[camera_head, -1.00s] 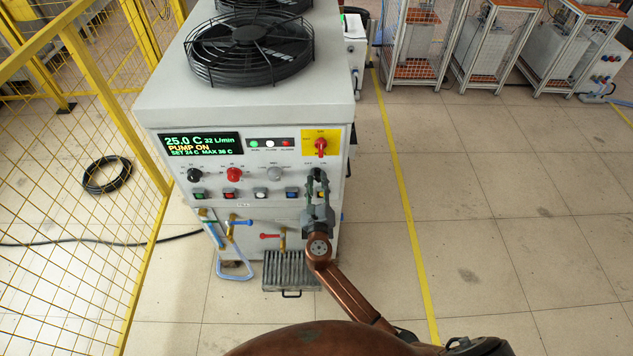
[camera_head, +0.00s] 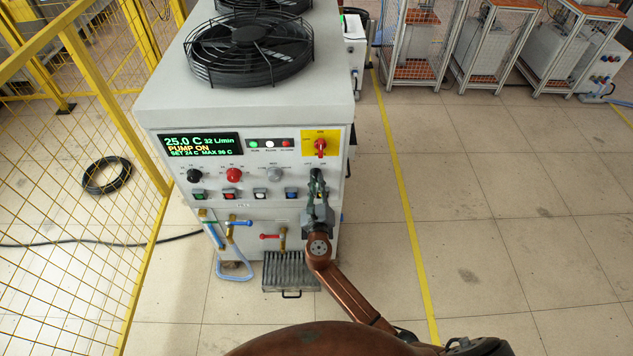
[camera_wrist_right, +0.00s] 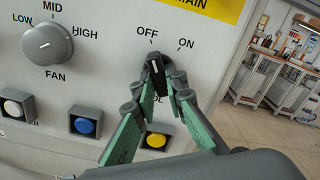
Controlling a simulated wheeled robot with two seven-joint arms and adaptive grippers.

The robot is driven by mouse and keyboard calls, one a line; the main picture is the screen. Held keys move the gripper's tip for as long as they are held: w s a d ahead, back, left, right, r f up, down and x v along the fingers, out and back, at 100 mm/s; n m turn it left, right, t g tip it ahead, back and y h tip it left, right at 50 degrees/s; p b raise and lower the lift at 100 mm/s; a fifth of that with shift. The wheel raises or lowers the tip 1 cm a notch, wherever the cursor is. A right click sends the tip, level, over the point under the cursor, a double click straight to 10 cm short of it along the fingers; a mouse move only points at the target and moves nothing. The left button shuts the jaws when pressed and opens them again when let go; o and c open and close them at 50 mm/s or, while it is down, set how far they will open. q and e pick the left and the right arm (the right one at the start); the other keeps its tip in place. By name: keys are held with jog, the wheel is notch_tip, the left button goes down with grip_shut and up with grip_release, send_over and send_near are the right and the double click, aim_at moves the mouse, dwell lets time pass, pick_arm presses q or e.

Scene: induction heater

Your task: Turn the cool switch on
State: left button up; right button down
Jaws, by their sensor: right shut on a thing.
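The cool switch (camera_wrist_right: 154,66) is a small black knob on the front panel of the white cooling unit, between the printed OFF and ON marks. Its white pointer line aims up, closer to OFF than to ON. The label under it is partly hidden by my fingers. My right gripper (camera_wrist_right: 160,82) is shut on this knob, one green-padded finger on each side. In the head view my right gripper (camera_head: 317,182) reaches the panel's right side and covers most of the knob. My left gripper is out of view.
Beside the switch are a grey fan knob (camera_wrist_right: 48,43), a blue button (camera_wrist_right: 85,124) and a yellow button (camera_wrist_right: 156,140) below. A red main switch (camera_head: 320,147) sits above. Valves and a drip grate (camera_head: 290,271) are lower down.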

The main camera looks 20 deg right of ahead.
jog(key=m, duration=0.5)
jog(key=shift+a+m+b, duration=0.15)
jog(key=shift+m+b, duration=0.15)
jog(key=shift+b, duration=0.1)
jog(key=m+b, duration=0.1)
jog(key=m, duration=0.2)
jog(key=shift+w, duration=0.1)
jog(key=shift+a+m+b, duration=0.1)
jog(key=shift+m+b, duration=0.35)
jog(key=shift+m, duration=1.25)
jog(key=c, duration=2)
grip_release()
jog(key=shift+o, duration=0.2)
